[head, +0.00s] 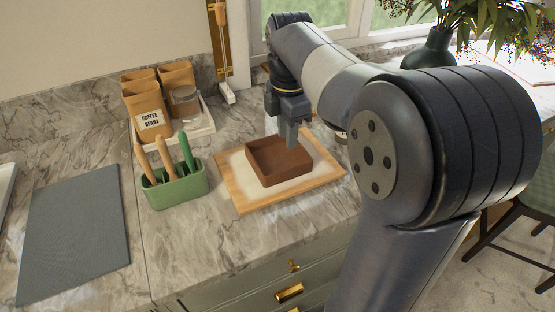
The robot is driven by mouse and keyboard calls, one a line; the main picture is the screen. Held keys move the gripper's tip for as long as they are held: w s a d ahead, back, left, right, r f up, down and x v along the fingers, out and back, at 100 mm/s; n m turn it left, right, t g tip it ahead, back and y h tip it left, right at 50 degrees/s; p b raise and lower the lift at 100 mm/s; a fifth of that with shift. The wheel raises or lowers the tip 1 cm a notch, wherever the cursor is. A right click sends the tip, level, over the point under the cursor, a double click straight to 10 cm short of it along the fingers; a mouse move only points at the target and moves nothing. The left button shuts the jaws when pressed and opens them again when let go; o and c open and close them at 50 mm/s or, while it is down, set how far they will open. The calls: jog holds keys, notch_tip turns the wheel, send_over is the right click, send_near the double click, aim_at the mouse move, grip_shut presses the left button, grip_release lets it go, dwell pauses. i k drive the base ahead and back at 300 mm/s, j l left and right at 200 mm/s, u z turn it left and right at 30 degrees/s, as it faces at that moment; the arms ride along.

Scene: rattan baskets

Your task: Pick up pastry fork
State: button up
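I cannot pick out a pastry fork for certain in the head view. Several upright utensils stand in a green holder (178,190), two with tan handles (144,164) and one with a green handle (186,153); their lower ends are hidden inside it. My gripper (291,138) points down over the back of a brown square box (280,172), right of the holder. Its fingers look close together, but their gap and anything between them are not clear. The box's inside is only partly visible, and no fork shows there.
The box sits on a wooden board (234,190). Behind the holder, a white tray (200,132) bears brown coffee bags (146,108) and a jar (185,101). A grey mat (75,232) lies at left. A dark vase (430,51) stands at back right. Marble counter (190,250) in front is clear.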

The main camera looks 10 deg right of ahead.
aim_at(162, 148)
jog(key=j+u, duration=0.9)
jog(key=k+l, duration=0.05)
